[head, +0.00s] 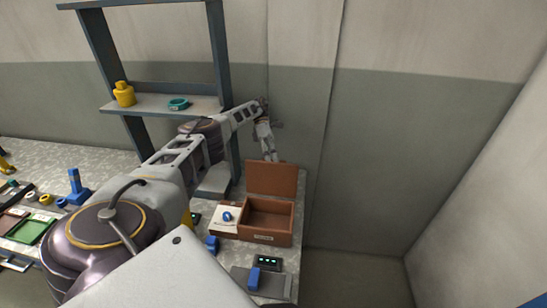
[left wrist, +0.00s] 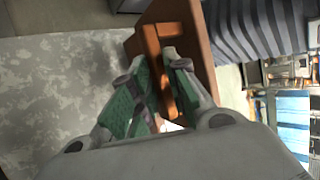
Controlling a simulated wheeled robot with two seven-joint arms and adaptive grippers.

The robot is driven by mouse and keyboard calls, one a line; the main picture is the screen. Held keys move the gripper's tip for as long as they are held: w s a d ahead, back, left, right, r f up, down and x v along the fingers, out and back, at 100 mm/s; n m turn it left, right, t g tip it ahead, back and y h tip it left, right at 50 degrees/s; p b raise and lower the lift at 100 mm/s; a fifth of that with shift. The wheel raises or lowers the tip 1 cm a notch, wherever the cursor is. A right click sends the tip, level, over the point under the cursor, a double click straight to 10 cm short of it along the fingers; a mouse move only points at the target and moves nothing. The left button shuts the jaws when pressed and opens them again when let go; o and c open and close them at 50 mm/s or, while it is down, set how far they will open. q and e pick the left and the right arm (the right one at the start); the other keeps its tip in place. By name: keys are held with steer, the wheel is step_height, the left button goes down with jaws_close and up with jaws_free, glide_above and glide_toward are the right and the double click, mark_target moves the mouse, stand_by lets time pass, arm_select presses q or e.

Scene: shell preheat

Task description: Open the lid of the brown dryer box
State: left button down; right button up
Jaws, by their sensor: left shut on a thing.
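The brown dryer box (head: 265,238) stands on the speckled worktop in the head view. Its lid (head: 272,179) is raised at the back, and the hollow inside shows, with nothing visible in it. My left gripper (head: 269,156) reaches down from above to the lid's top edge. In the left wrist view, the green-padded fingers of my left gripper (left wrist: 158,68) are at an orange-brown bar on the lid (left wrist: 202,45), shut on it. The exact contact is partly hidden by the fingers. My right gripper is not in view.
A white-topped tray with a blue ring (head: 227,216) adjoins the box on the left. A grey device with a blue block (head: 254,279) and a dark display (head: 268,262) stand in front. A shelf frame (head: 222,60) rises behind my left arm. The floor at right is clear.

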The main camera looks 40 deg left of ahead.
arm_select(q)
steer(key=shift+f, duration=0.15)
steer(key=c, duration=1.5)
jaws_free()
steer(key=shift+r, duration=5.05)
